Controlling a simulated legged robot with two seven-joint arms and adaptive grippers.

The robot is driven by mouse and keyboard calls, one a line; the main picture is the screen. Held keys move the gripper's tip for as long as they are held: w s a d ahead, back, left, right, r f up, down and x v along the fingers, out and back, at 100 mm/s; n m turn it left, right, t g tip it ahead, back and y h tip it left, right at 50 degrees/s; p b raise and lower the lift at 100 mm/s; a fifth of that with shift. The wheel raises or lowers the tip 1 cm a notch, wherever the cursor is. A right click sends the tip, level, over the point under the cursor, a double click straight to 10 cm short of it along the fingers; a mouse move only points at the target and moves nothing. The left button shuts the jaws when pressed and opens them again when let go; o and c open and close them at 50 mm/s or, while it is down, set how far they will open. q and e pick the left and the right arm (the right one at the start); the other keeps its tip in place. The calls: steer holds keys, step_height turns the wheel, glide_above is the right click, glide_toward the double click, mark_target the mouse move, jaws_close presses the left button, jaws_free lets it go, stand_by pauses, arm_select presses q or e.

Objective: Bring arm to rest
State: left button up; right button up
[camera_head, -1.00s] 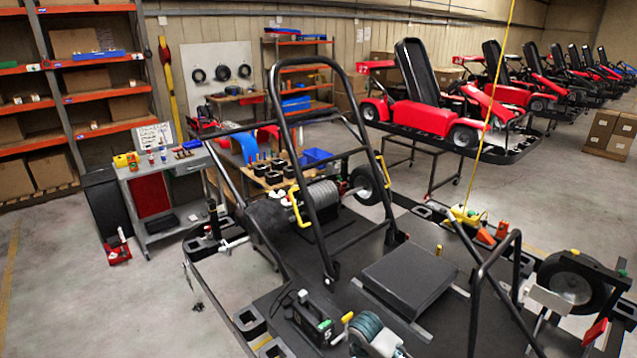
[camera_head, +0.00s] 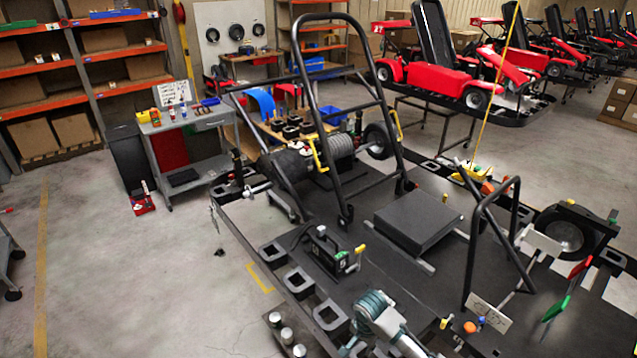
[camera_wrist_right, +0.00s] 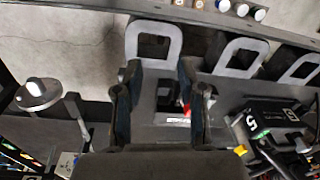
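My right gripper (camera_head: 350,345) is at the bottom of the head view, beside the near black block with a square opening (camera_head: 332,318). My grey and teal right wrist is above it, and the fingertips are hard to make out there. In the right wrist view the two dark fingers of the right gripper (camera_wrist_right: 154,75) stand apart with nothing held between them. Behind them are the dark deck, a small red piece and a pale label. A square-holed block (camera_wrist_right: 155,40) shows by the fingertips. My left gripper is not in view.
A black box marked 5 (camera_head: 325,252) stands on the dark kart deck, right of the fingers in the wrist view (camera_wrist_right: 270,120). Several silver cylinders (camera_head: 286,335) stand at the near edge. A black tube frame (camera_head: 318,110) rises behind. Open floor (camera_head: 120,280) lies left.

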steer(key=s+a+f+n+t+y, duration=0.1)
steer(key=s+a+f+n, duration=0.2)
steer(key=s, duration=0.5)
steer(key=s+a+f+n+t+y, duration=0.15)
steer(key=s+f+n, duration=0.25)
steer(key=s, duration=0.4)
steer(key=s+d+n+h, duration=0.2)
steer(key=s+d+n, duration=0.1)
steer(key=s+d, duration=1.1)
step_height(320, 180, down, 32)
steer(key=s+g+b, duration=0.1)
steer(key=s+b, duration=0.1)
steer(key=b, duration=0.3)
arm_select(q)
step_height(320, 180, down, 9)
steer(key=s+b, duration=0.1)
steer(key=b, duration=0.2)
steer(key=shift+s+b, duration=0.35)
arm_select(e)
steer(key=s+d+f+g, duration=0.1)
steer(key=s+d+f, duration=0.1)
steer(key=s+f, duration=1.4)
step_height(320, 180, down, 2)
steer(key=shift+s+f+n, duration=0.15)
steer(key=shift+s+n, duration=0.15)
steer(key=shift+s, duration=0.1)
